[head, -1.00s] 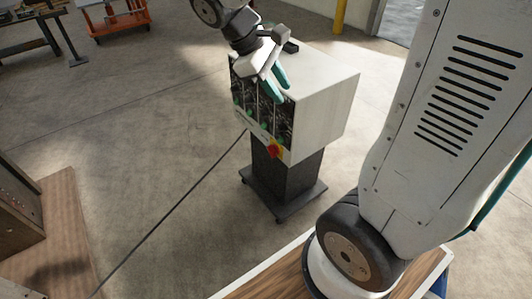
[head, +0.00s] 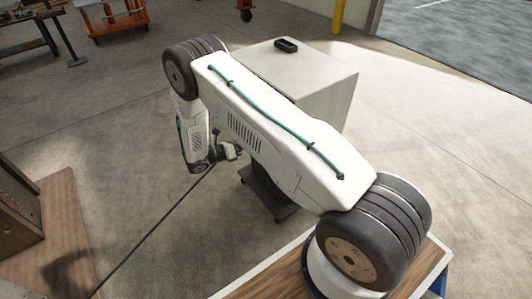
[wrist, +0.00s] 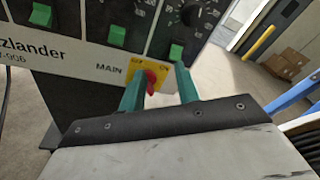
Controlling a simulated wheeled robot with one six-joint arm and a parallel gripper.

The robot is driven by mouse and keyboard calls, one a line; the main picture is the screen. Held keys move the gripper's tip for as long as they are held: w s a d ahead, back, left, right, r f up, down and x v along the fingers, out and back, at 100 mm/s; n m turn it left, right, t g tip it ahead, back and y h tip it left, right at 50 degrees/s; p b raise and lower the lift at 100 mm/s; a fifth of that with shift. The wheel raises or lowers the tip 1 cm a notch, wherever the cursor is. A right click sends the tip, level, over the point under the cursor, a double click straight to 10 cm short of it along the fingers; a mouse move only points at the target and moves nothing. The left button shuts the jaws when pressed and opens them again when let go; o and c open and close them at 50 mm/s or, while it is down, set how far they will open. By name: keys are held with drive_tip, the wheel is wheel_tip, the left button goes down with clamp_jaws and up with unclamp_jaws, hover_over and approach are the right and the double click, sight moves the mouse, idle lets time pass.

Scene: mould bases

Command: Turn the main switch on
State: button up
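The main switch (wrist: 151,80) is a red knob on a yellow plate, right of the printed word MAIN on the control panel in the wrist view. Its exact turn position is too small to tell. My gripper (wrist: 160,70) is open, its two teal fingers apart and pointing at the panel. The knob shows between the fingers, nearer the left one; I cannot tell whether they touch. In the head view my arm hides the switch and the panel front of the white cabinet (head: 322,80).
Green rocker switches (wrist: 117,36) and a black dial (wrist: 190,14) sit above the main switch. A small black tray (head: 286,46) lies on the cabinet top. Cardboard boxes (wrist: 290,62) and a yellow post (wrist: 259,43) stand farther off, with open floor between.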

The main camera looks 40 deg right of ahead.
wheel_tip(320, 180, down, 9)
drive_tip(key=n+t+h, duration=0.1)
drive_tip(key=n+t, duration=0.1)
drive_tip(key=n, duration=0.2)
drive_tip(key=d, duration=0.7)
drive_tip(key=shift+s+d, duration=0.35)
clamp_jaws()
